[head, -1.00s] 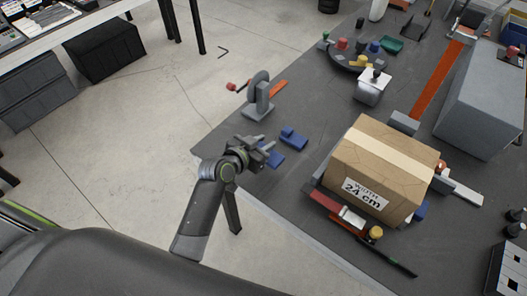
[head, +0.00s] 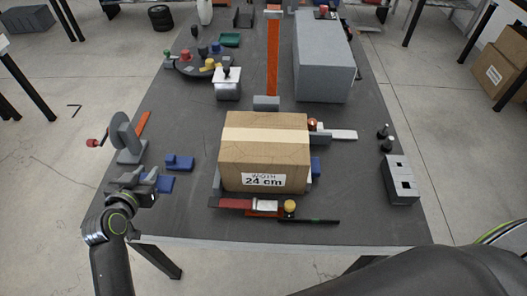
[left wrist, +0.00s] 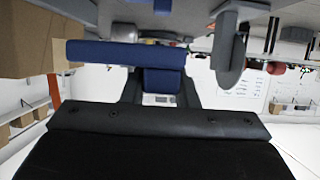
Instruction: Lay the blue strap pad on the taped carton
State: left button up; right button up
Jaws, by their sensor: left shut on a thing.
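The taped carton (head: 240,155) sits on the grey bench with a pale tape strip across its top and a "WIDTH 24 cm" label on its front. My left gripper (head: 146,182) is left of it, shut on a blue strap pad (head: 166,185). The held pad also shows in the left wrist view (left wrist: 125,53) as a wide blue plate with a block below it. I cannot tell whether it touches the bench. A second blue pad (head: 179,163) lies just beyond, apart from the carton. My right gripper is out of view.
A grey wheel-like stand (head: 127,138) with a red knob is close behind the left gripper. A red bar with a yellow knob (head: 290,206) lies before the carton. A grey block (head: 399,180) stands at right. Bench is bare between pads and carton.

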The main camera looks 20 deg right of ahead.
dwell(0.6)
pick_arm(q)
jog(key=shift+a+r, duration=0.15)
jog(key=shift+a, duration=0.05)
jog(key=s+a+r+m+g+h, duration=0.1)
jog(key=s+r+m+g+h, duration=0.1)
jog(key=s+r, duration=0.3)
jog(key=s+a+r+m+g+h, duration=0.2)
jog(key=s+r+m+g+h, duration=0.1)
jog(key=s, duration=0.5)
notch_tip(320, 180, up, 4)
jog(key=shift+s+a+f+m+h, duration=0.15)
jog(key=shift+a+f+m+h, duration=0.1)
jog(key=shift+m+h, duration=0.65)
jog(key=shift+d+r, duration=0.1)
jog(key=d+r+m+g+h, duration=0.1)
jog(key=d+r+m+g, duration=0.25)
jog(key=d, duration=0.35)
jog(key=d+r+m+g+h, duration=0.1)
jog(key=d+r+m+g, duration=0.25)
jog(key=d+g, duration=0.2)
jog(key=s+a+r+n+t, duration=0.2)
jog(key=a+r+t, duration=0.1)
jog(key=r+t, duration=0.1)
jog(key=shift+a+r+n, duration=0.15)
jog(key=shift+r+n, duration=0.15)
jog(key=shift+r, duration=0.1)
